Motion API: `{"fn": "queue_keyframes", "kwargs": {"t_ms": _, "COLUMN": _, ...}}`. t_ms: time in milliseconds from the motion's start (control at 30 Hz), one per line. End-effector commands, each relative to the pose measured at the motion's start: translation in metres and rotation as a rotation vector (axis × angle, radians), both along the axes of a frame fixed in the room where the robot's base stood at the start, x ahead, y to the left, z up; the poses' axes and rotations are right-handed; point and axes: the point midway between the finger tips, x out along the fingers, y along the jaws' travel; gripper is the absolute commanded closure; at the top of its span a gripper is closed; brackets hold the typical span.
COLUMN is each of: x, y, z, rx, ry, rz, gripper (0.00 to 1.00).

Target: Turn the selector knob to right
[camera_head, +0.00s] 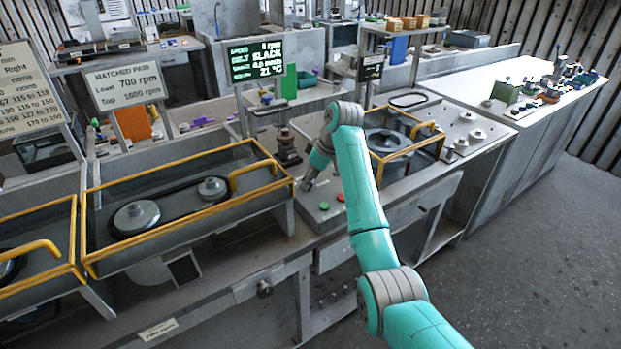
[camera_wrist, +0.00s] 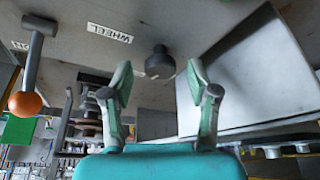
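My gripper (camera_wrist: 159,80) is open in the wrist view, with one finger on each side of a dark rounded knob (camera_wrist: 160,61). The knob stands out from a grey panel near a white label reading WHEEL (camera_wrist: 110,32). It looks like the selector knob, but its pointing direction cannot be told. No contact between fingers and knob is visible. In the head view my gripper (camera_head: 308,184) is low over the grey control panel (camera_head: 312,211), left of the green button (camera_head: 324,206) and red button (camera_head: 340,197). The knob cannot be made out there.
An orange-balled lever (camera_wrist: 25,103) stands at the left in the wrist view. A yellow-railed belt housing (camera_head: 190,196) lies left of the panel, and a railed blower wheel (camera_head: 388,141) lies to the right. A screen (camera_head: 257,60) behind reads 0 rpm and SLACK.

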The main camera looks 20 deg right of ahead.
Motion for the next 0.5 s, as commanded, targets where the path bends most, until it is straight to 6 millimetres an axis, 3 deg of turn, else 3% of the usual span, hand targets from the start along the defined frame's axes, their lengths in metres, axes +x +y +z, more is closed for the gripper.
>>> {"fn": "queue_keyframes", "kwargs": {"t_ms": 267, "x": -0.001, "y": -0.002, "z": 0.007, "rx": 0.0, "ry": -0.002, "rz": 0.001, "gripper": 0.41}}
{"fn": "queue_keyframes", "kwargs": {"t_ms": 500, "x": -0.01, "y": -0.012, "z": 0.039, "rx": 0.0, "ry": -0.002, "rz": -0.001, "gripper": 0.41}}
